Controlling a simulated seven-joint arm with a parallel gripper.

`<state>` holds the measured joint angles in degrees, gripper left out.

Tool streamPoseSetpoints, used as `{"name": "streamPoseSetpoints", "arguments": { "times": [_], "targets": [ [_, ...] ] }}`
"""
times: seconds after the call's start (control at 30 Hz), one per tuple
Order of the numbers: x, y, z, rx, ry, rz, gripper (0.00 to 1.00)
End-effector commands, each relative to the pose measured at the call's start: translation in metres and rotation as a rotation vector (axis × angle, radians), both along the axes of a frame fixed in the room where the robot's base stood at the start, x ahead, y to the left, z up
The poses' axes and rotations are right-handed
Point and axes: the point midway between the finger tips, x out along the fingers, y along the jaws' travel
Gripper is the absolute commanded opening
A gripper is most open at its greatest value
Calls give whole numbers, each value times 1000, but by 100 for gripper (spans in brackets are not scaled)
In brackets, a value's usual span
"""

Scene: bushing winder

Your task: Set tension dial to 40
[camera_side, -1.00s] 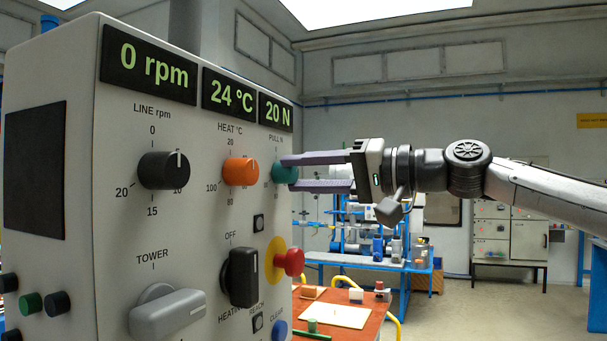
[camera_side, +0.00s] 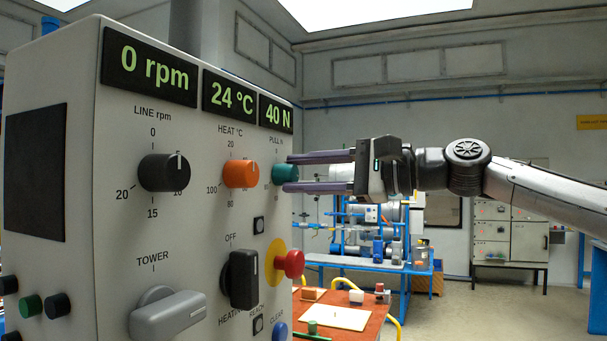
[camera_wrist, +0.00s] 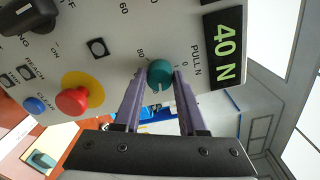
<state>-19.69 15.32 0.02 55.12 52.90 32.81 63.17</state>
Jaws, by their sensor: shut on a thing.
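The tension dial is the teal knob (camera_side: 285,174) labelled PULL N at the right edge of the panel. The display above it (camera_side: 276,114) reads 40 N. My gripper (camera_side: 288,173) reaches in from the right, its two purple fingers one above the other in the side view. In the wrist view the fingers sit on either side of the teal knob (camera_wrist: 160,75), shut on it. The display also shows 40 N in the wrist view (camera_wrist: 226,52). Part of the dial's scale is hidden by the knob and fingers.
The orange HEAT knob (camera_side: 241,174) is just left of the dial. The red stop button (camera_side: 291,263) on its yellow plate sits below. The black LINE knob (camera_side: 164,172) and grey TOWER handle (camera_side: 168,314) are farther left.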

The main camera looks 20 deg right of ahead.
Motion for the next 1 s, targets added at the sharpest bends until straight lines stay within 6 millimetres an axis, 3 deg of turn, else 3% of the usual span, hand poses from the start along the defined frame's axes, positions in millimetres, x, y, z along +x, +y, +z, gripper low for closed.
{"name": "streamPoseSetpoints", "arguments": {
  "times": [0.43, 1.0],
  "targets": [
    [1, -1, 1, 195, 195, -2, 0],
    [1, -1, 1, 239, 239, -1, 0]
  ]
}}
